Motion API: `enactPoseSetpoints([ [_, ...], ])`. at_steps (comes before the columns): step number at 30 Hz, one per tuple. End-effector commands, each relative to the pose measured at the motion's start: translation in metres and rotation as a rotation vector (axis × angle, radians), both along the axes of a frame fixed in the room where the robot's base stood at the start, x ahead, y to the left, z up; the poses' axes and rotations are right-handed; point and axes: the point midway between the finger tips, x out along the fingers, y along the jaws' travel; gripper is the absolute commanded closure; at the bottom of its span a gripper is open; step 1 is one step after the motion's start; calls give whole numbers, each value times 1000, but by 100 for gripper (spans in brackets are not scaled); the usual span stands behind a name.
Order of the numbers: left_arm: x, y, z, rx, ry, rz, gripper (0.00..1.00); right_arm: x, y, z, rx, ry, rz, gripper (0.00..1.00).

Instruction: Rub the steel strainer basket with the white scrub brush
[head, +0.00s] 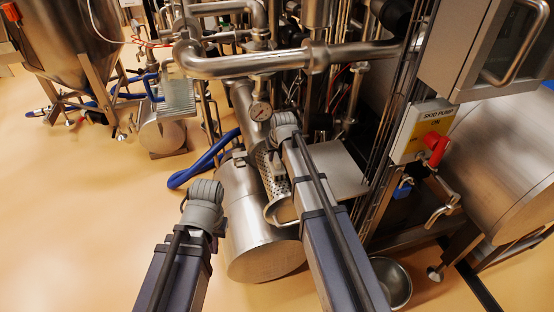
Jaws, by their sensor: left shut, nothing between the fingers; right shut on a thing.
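The steel strainer basket (270,180) is a perforated metal cylinder near the middle, leaning at a tilt above a large steel drum. A loop-shaped rim or handle shows at its lower end. My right arm crosses in front of its right side. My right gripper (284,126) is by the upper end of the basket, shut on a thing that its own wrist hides. I cannot make out the white scrub brush, nor whether anything touches the basket. My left gripper (203,207) is left of the drum, shut and empty, its fingertips mostly hidden.
The steel drum (262,252) stands below the basket. A steel bowl (393,281) is at lower right, a red-handled pump switch (428,145) at right. Blue hoses (205,160) lie left of the drum.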

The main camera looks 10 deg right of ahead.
Motion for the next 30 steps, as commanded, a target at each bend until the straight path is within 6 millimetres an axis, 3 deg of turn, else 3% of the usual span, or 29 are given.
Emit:
enactPoseSetpoints([
  [7, 0, 0, 0, 0, 0, 0, 100, 6, 0, -1, 0, 1, 0, 100],
  [19, 0, 0, 1, 0, 0, 0, 100, 36, 1, 1, 0, 1, 0, 100],
  [30, 0, 0, 3, 0, 0, 0, 100, 36, 1, 3, 0, 1, 0, 100],
])
